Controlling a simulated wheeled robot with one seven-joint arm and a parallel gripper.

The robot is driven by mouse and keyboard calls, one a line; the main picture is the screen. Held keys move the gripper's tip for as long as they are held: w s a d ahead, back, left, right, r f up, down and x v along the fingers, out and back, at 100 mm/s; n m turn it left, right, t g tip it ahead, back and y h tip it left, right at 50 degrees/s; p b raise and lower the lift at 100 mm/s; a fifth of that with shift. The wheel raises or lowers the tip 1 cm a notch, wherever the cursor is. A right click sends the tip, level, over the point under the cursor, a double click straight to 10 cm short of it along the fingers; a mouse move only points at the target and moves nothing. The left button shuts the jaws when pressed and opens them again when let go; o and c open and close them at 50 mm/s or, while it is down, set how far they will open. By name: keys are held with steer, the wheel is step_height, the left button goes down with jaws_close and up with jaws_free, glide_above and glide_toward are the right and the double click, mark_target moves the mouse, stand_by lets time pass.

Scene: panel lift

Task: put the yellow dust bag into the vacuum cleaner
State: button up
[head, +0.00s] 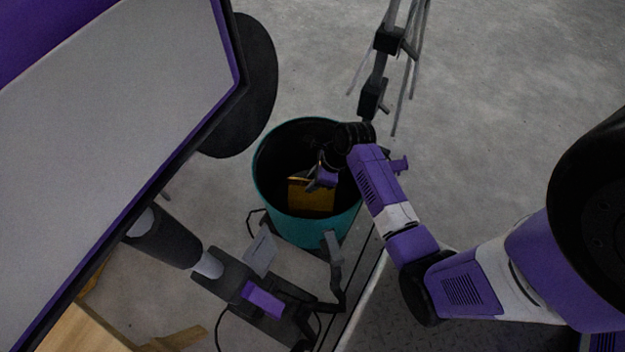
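The yellow dust bag (308,198) is a boxy yellow-orange piece, seen inside the opening of a round teal drum (302,231) that looks like the vacuum cleaner's body. The drum is open at the top and dark inside. My gripper (314,180) reaches down into the drum from the right, at the bag's upper edge. The fingers overlap the bag in this view. They are small and dark, so I cannot tell whether they hold it or only touch or hover over it. The bag's underside and its contact with the drum floor are hidden.
A large grey panel with a purple edge (120,130) fills the left. Below the drum is a dark stand with grey plates and a purple block (262,299). A thin-rodded black and grey stand (385,60) rises behind the drum. Concrete floor (490,80) is clear at upper right.

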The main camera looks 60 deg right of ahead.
steer(key=p+v, duration=0.5)
steer(key=v, duration=0.7)
steer(key=shift+p, duration=0.4)
steer(key=shift+r, duration=0.1)
steer(key=w+d+r+n+t+h, duration=0.3)
steer(key=w+d+r+n+h, duration=0.1)
steer(key=d+n, duration=0.25)
step_height(320, 180, up, 5)
steer(key=a+n+t+h, duration=0.3)
steer(key=n, duration=0.4)
steer(key=s+a+r+n+t+y, duration=0.3)
steer(key=s+a+r+n, duration=0.55)
steer(key=a, duration=0.35)
steer(key=s+a+r+n+t+y, duration=0.2)
steer(key=s+a+r+n, duration=0.5)
steer(key=s+a+n, duration=0.4)
step_height(320, 180, up, 24)
steer(key=w+a+m+p, duration=0.1)
steer(key=p, duration=2.3)
steer(key=shift+m, duration=0.4)
